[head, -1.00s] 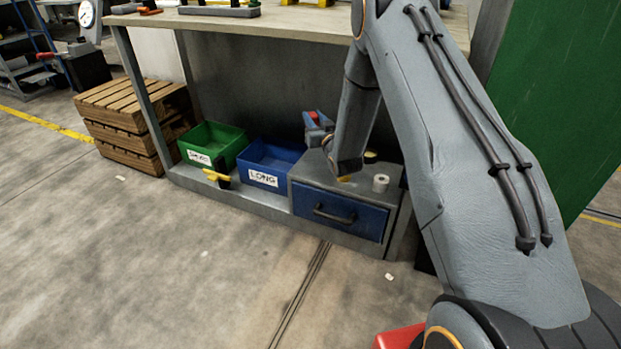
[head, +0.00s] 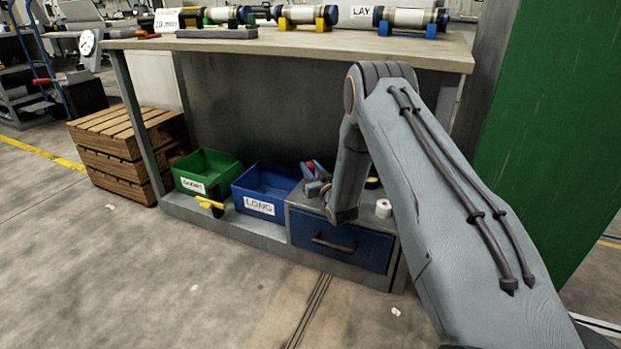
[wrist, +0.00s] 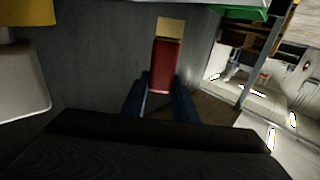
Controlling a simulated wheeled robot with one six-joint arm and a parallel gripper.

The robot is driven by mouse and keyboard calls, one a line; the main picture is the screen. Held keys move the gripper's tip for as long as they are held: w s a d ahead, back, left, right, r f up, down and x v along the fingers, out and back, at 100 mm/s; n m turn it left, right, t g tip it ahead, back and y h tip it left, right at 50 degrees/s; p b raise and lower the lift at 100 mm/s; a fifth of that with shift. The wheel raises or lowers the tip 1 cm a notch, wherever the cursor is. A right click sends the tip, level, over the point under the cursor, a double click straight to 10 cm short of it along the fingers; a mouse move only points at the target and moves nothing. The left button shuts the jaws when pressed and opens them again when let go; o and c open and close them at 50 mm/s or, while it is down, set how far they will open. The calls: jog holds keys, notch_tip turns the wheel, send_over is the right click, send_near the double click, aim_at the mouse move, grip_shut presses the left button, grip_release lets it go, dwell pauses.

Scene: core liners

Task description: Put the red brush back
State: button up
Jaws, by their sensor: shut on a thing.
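The red brush (wrist: 166,65), with a pale tan end, shows in the wrist view between the two blue fingers of my gripper (wrist: 159,98). The gripper is shut on it, and the tan end points away from the wrist. In the head view my gripper (head: 317,176) is small and low under the bench, just above the left part of the blue-fronted drawer box (head: 340,240). Red shows beside its blue fingers there, but the brush's outline is unclear. My forearm hides part of the box top. I cannot tell whether the brush touches anything.
A blue bin labelled LONG (head: 262,207) and a green bin (head: 192,186) stand left of the drawer box. A black and yellow tool (head: 211,203) is at the green bin's front. A white roll (head: 383,208) sits on the box. The bench top (head: 330,43) overhangs; wooden crates (head: 120,135) stand left.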

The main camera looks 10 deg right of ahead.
jog(key=shift+f+b, duration=0.4)
jog(key=shift+f, duration=1)
jog(key=shift+f, duration=0.1)
jog(key=shift+f, duration=0.1)
jog(key=o, duration=1.1)
